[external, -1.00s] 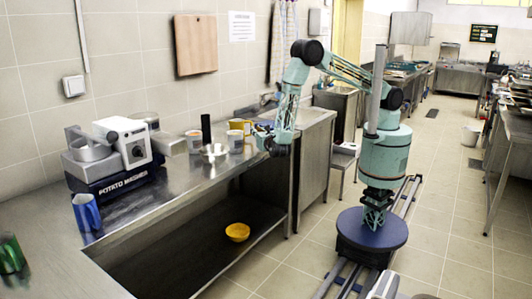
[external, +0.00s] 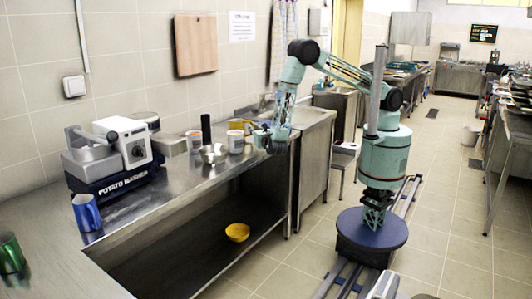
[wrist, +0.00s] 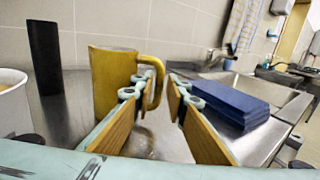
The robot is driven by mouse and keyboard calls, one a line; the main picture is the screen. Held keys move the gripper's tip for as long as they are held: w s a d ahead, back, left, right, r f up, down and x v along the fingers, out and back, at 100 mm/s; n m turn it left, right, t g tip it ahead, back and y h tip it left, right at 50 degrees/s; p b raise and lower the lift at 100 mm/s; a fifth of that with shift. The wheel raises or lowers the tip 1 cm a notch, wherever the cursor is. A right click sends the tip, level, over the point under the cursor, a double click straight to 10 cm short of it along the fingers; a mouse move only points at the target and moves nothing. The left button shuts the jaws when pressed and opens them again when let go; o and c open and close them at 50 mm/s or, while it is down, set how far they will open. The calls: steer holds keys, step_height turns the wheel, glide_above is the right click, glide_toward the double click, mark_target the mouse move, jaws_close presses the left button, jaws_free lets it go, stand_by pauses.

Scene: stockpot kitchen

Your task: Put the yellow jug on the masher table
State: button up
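The yellow jug (wrist: 108,82) stands upright on the metal masher table (external: 150,203), its handle facing my gripper (wrist: 157,90). In the external view the jug (external: 235,124) is partly hidden behind a white cup. My gripper is open, with its two wood-coloured finger pads apart. The jug's handle reaches between the fingertips in the wrist view; I cannot tell whether either pad touches it. In the external view my gripper (external: 263,138) is at the table's right end, right of the jug.
A black cylinder (wrist: 44,57) and a white cup (wrist: 12,100) are left of the jug. A blue block stack (wrist: 230,101) lies to the right, near the sink. A yellow bowl (external: 237,232) sits below.

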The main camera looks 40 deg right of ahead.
steer(key=shift+x, duration=1.75)
jaws_close()
steer(key=shift+r, duration=0.1)
steer(key=shift+r, duration=1.7)
steer(key=s+d+r+p, duration=0.1)
steer(key=s+d, duration=1)
steer(key=shift+s+r+p, duration=0.2)
steer(key=shift+p, duration=0.2)
